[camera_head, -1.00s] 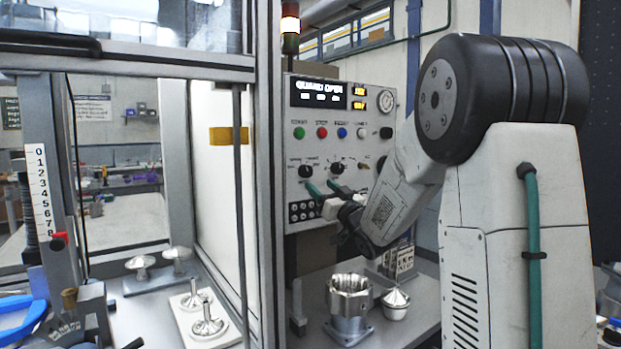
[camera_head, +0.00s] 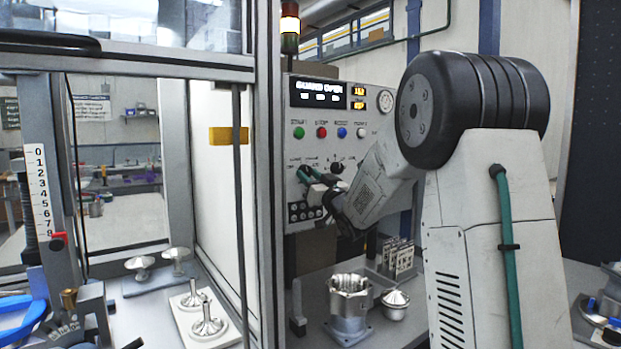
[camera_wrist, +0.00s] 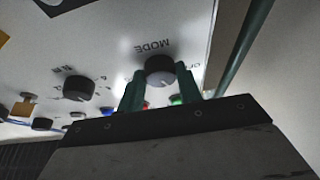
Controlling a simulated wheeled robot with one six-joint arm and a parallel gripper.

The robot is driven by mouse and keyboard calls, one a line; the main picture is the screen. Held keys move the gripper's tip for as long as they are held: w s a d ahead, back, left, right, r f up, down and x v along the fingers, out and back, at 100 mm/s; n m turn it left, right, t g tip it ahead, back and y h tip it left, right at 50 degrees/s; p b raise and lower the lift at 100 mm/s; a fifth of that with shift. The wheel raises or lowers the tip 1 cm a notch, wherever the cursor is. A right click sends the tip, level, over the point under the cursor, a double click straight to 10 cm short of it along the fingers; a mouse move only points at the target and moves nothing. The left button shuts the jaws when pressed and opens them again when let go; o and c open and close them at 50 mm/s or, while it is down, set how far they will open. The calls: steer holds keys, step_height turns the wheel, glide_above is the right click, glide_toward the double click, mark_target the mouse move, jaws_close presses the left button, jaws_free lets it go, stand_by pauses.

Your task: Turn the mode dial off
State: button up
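The mode dial (camera_wrist: 160,66) is a round dark knob on the pale control panel, with an upside-down MODE label beside it in the wrist view. A light mark shows on its face; I cannot read which setting it points to. My gripper (camera_wrist: 161,82) has its two green fingers on either side of the dial, apart from each other. A narrow gap seems to remain beside the knob; contact is unclear. In the head view, my gripper (camera_head: 310,173) is at the panel's lower left dial, and its fingers largely cover that knob.
A second black dial (camera_head: 337,168) is close to the right of my gripper. Coloured buttons (camera_head: 322,132) run above, and a black keypad (camera_head: 303,212) is below. A metal housing (camera_head: 349,300) stands on the bench below. The machine's door frame (camera_head: 268,200) is just left.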

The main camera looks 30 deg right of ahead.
steer(key=shift+n+y, duration=0.4)
steer(key=shift+n, duration=0.2)
steer(key=n+y, duration=0.1)
steer(key=n, duration=0.2)
steer(key=n+y, duration=0.1)
steer(key=n, duration=0.1)
steer(key=shift+d+g+y, duration=0.25)
steer(key=shift+g+y, duration=0.05)
steer(key=shift+d+r+n+g+y, duration=0.1)
steer(key=shift+n+g+y, duration=0.4)
steer(key=shift+n, duration=1.1)
steer(key=shift+d+n+g+y, duration=0.1)
steer(key=shift+n+g+y, duration=0.2)
steer(key=shift+n+y, duration=0.85)
steer(key=shift+n+h, duration=0.35)
steer(key=shift+n, duration=0.3)
steer(key=o, duration=1)
steer(key=v, duration=0.7)
steer(key=shift+s+d, duration=0.1)
steer(key=shift+s, duration=0.3)
